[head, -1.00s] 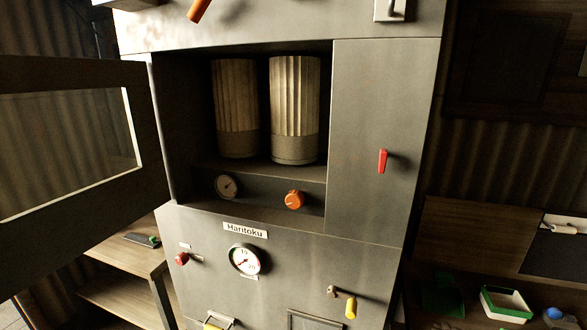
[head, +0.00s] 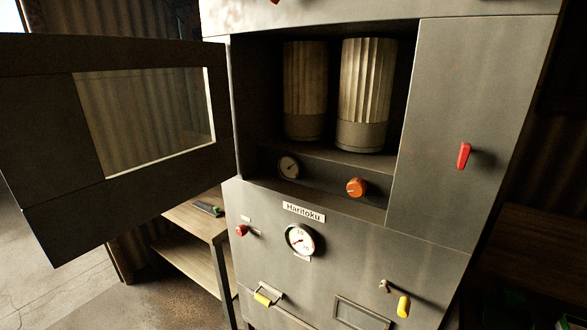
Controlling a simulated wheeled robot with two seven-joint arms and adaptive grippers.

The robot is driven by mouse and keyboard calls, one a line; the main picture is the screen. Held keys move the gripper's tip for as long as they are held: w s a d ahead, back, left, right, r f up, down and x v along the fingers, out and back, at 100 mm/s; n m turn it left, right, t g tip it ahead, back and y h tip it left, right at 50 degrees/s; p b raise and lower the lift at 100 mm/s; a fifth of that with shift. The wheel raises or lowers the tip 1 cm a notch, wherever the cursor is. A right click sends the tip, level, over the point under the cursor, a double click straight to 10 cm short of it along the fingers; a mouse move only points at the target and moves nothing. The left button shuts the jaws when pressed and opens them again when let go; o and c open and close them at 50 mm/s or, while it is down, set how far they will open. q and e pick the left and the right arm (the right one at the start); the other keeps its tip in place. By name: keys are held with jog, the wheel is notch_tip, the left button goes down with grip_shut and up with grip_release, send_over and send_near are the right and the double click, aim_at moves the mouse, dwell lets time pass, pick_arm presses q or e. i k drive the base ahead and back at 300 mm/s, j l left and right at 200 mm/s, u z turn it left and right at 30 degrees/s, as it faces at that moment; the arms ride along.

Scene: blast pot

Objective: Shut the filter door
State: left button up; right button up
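The filter door (head: 60,130) is a dark grey panel with a glass window (head: 148,118). It stands wide open to the left of the grey machine cabinet (head: 370,245), joined along the left edge of the opening. Inside the open compartment are two pleated filter cartridges (head: 365,92) (head: 305,90), a small gauge (head: 288,167) and an orange knob (head: 355,187). A red handle (head: 464,156) sits on the fixed panel right of the opening. Neither of my grippers is in view.
A wooden shelf table (head: 185,262) stands behind the cabinet at the left, under the open door. The cabinet's lower front has a red button (head: 241,230), a white gauge (head: 300,240) and yellow handles (head: 403,306) (head: 264,298). Bare floor (head: 60,290) shows at the lower left.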

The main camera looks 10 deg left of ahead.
aim_at(50, 164)
jog(key=j+z, duration=0.2)
jog(key=j, duration=0.45)
jog(key=j+z, duration=0.2)
jog(key=j, duration=0.45)
jog(key=k+j+z, duration=0.2)
jog(key=j, duration=0.45)
jog(key=i+j+z, duration=0.1)
jog(key=j+z, duration=0.15)
jog(key=j, duration=0.55)
jog(key=j+z, duration=0.25)
jog(key=j, duration=0.55)
jog(key=k+j+z, duration=0.25)
jog(key=k+j, duration=0.35)
jog(key=k, duration=0.15)
